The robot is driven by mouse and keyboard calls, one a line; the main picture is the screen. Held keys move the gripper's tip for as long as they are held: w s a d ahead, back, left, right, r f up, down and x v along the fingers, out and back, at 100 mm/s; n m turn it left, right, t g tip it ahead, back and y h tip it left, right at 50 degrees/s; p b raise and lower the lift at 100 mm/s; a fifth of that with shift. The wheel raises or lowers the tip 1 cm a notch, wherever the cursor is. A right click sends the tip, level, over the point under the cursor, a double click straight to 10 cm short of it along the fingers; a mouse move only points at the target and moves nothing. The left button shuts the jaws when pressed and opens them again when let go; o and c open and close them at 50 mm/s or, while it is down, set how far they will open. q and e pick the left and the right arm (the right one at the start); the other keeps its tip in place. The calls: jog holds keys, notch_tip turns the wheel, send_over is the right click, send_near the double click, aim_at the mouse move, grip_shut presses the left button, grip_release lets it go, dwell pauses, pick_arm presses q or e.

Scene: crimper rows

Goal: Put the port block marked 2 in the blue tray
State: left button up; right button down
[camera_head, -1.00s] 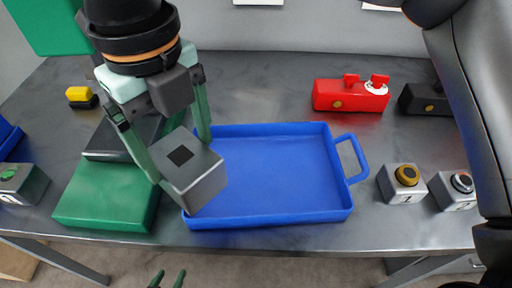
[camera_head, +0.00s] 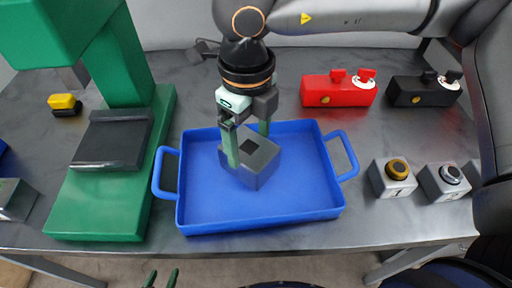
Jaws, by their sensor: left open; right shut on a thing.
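My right gripper (camera_head: 247,150) is shut on a grey port block (camera_head: 262,166) with a dark square on its upper face. No number shows on the faces in view. The block is slightly tilted and is over the floor of the blue tray (camera_head: 205,212), inside its walls. I cannot tell whether it touches the floor. My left gripper (camera_head: 161,277) shows only its green fingertips at the bottom edge, apart and empty, in front of the table.
A green press (camera_head: 95,212) stands left of the tray. A red block (camera_head: 330,94) and a black block (camera_head: 408,96) lie at the back right. Two grey port blocks (camera_head: 384,187) (camera_head: 437,190) stand at the right, and another grey block (camera_head: 15,203) at the left edge.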

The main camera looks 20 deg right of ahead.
aim_at(256, 143)
jog(key=shift+w+d+f, duration=0.2)
jog(key=shift+d+f, duration=0.1)
jog(key=f, duration=0.2)
jog(key=shift+d+f+p, duration=0.3)
jog(key=shift+d+f, duration=0.1)
jog(key=shift+w+f, duration=0.1)
jog(key=shift+f, duration=0.5)
jog(key=shift+f, duration=0.15)
grip_release()
notch_tip(256, 143, up, 12)
jog(key=shift+r, duration=0.15)
